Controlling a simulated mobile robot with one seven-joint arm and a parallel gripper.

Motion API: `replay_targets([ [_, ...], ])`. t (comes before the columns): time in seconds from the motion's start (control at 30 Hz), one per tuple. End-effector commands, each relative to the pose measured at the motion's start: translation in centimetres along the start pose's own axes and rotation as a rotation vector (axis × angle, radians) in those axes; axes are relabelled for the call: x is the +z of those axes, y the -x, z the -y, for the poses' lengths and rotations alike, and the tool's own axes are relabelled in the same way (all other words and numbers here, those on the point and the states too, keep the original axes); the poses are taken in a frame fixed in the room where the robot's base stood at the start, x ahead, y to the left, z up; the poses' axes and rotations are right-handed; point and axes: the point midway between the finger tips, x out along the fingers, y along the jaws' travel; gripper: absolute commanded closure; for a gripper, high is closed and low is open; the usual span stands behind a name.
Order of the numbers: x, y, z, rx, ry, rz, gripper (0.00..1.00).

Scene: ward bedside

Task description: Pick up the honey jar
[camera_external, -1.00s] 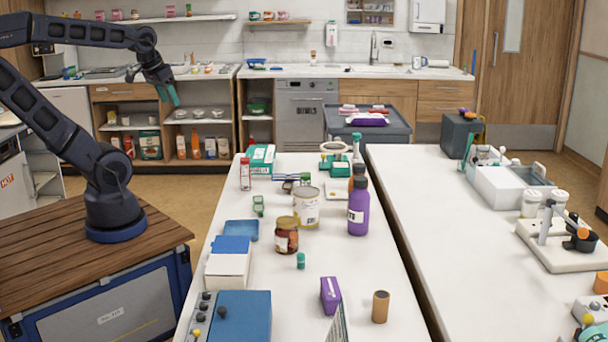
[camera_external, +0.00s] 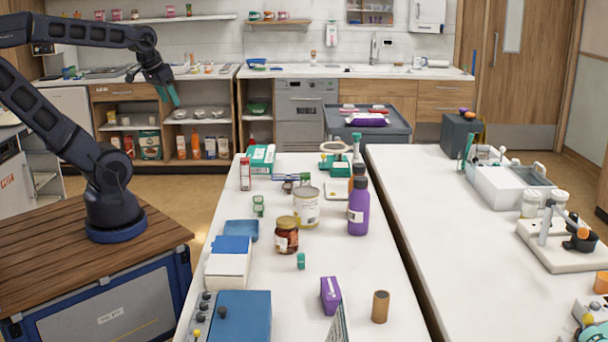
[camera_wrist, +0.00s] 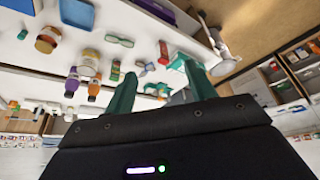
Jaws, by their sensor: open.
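The honey jar (camera_external: 286,240) is an amber-brown jar with a gold lid and a pale label. It stands upright on the white table (camera_external: 345,275), left of the purple bottle and in front of a pale can. In the wrist view the honey jar (camera_wrist: 47,40) shows tilted at the upper left. My gripper (camera_external: 168,95) is raised at the upper left in the external view, far from the jar. Its teal fingers are apart and empty in the wrist view (camera_wrist: 160,75).
The pale can (camera_external: 306,208) is close behind the jar, and the purple bottle (camera_external: 358,210) stands to the right. A small teal-capped vial (camera_external: 301,261) is in front. A white box (camera_external: 228,266) and a blue box (camera_external: 240,315) lie to the left.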

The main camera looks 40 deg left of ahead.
Motion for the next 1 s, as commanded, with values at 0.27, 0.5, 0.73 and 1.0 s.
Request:
replay_targets([
  [0.27, 0.0, 0.0, 0.0, 0.000, 0.000, 0.000, 0.45],
  [0.5, 0.0, 0.0, 0.0, 0.000, 0.000, 0.000, 0.19],
  [0.73, 0.0, 0.0, 0.0, 0.000, 0.000, 0.000, 0.12],
  [1.0, -1.2, -1.0, -1.6, 0.045, 0.056, 0.017, 0.12],
])
